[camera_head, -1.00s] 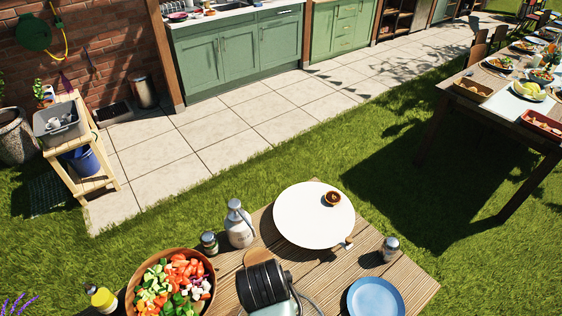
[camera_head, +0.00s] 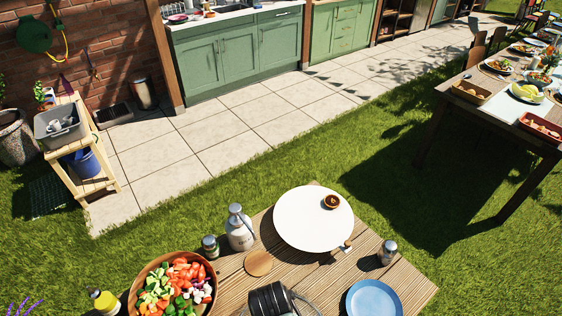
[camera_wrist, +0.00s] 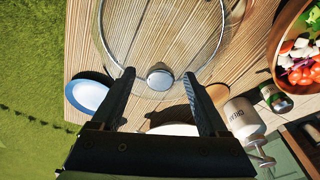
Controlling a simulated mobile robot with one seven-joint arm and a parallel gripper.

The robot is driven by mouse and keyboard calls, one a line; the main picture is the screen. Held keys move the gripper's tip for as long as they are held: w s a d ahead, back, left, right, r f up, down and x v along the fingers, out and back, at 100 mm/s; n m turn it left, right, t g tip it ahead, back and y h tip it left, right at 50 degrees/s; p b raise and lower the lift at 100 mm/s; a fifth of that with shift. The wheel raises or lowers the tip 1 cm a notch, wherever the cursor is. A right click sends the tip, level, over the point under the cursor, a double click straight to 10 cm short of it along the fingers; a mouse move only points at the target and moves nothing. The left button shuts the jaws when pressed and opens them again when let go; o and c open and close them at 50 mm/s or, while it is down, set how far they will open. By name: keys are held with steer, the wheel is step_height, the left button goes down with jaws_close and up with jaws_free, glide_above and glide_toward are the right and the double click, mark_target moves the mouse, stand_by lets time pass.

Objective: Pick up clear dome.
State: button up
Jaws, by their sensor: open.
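The clear dome (camera_wrist: 217,59) is a see-through glass cover with a round grey knob, standing on the slatted wooden table. In the wrist view its knob shows between my fingertips, and its curved rim runs around them. My gripper (camera_wrist: 158,74) is open, with one finger on each side of the knob in the picture. I cannot tell whether the fingertips are level with the knob or above it. In the head view, part of the dome's clear edge (camera_head: 308,301) shows at the bottom, beside my dark wrist, which hides much of it.
A vegetable bowl (camera_head: 133,283) stands left on the table (camera_head: 327,290). A jug (camera_head: 239,228), a jar (camera_head: 210,246), a small round wooden board (camera_head: 258,263) and a large white round board (camera_head: 300,222) lie behind. A blue plate (camera_head: 374,299) and a shaker (camera_head: 388,252) are at right.

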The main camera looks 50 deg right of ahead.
jaws_close()
steer(key=shift+w+r, duration=0.1)
stand_by(1.2)
